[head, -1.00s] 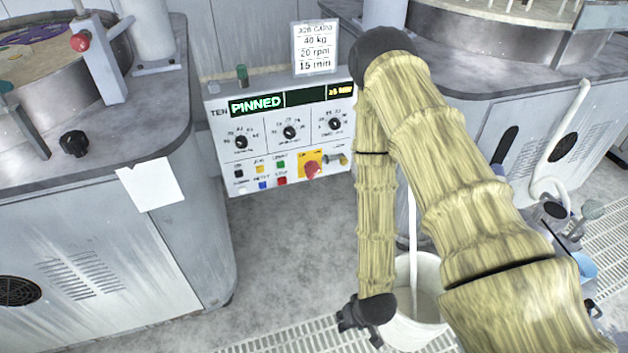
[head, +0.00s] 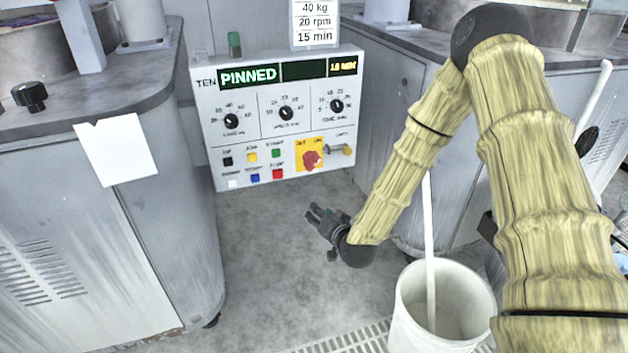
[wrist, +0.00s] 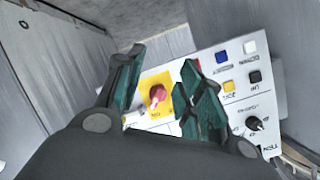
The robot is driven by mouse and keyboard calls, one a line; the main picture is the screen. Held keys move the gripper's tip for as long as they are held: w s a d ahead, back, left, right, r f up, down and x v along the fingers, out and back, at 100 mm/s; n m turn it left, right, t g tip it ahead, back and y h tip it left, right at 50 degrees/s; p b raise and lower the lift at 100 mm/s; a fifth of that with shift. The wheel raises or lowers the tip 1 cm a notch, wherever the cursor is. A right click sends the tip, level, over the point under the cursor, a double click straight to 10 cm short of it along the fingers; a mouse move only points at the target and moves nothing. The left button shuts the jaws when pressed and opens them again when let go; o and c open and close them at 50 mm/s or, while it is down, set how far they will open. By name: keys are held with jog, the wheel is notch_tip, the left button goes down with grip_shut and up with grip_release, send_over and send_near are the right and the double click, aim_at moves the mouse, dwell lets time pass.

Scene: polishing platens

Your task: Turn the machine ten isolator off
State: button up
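The machine ten panel (head: 205,150) is a white box labelled TEN, with a green display reading PINNED. Its isolator is a red rotary knob (head: 312,159) on a yellow plate (head: 303,144) at the panel's lower right. Its exact setting is hard to read. My gripper (head: 318,217) is below the isolator and apart from it in the head view. In the wrist view the green-padded fingers (wrist: 163,82) are spread with nothing held, and the red knob (wrist: 157,96) shows in the gap between them.
Small coloured buttons (head: 252,157) sit left of the isolator, and a brass-coloured lock-like part (head: 340,150) sits close to its right. Dials (head: 286,113) are above. A white bucket (head: 403,318) stands on the floor at right. Cabinets flank the panel.

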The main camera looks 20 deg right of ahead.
aim_at(315, 166)
jog(key=w+d+r+t+b, duration=0.1)
jog(key=w+r+b, duration=0.1)
jog(key=w, duration=0.4)
jog(key=w+d+r+m+t+b, duration=0.1)
jog(key=w+r+b, duration=0.1)
jog(key=w+b, duration=0.2)
jog(key=w+d+r+m+t+b, duration=0.1)
jog(key=w+r+t+b, duration=0.1)
jog(key=w, duration=0.6)
jog(key=shift+w+d+h+b, duration=0.2)
jog(key=shift+h+b, duration=0.2)
jog(key=shift+b, duration=0.35)
grip_shut()
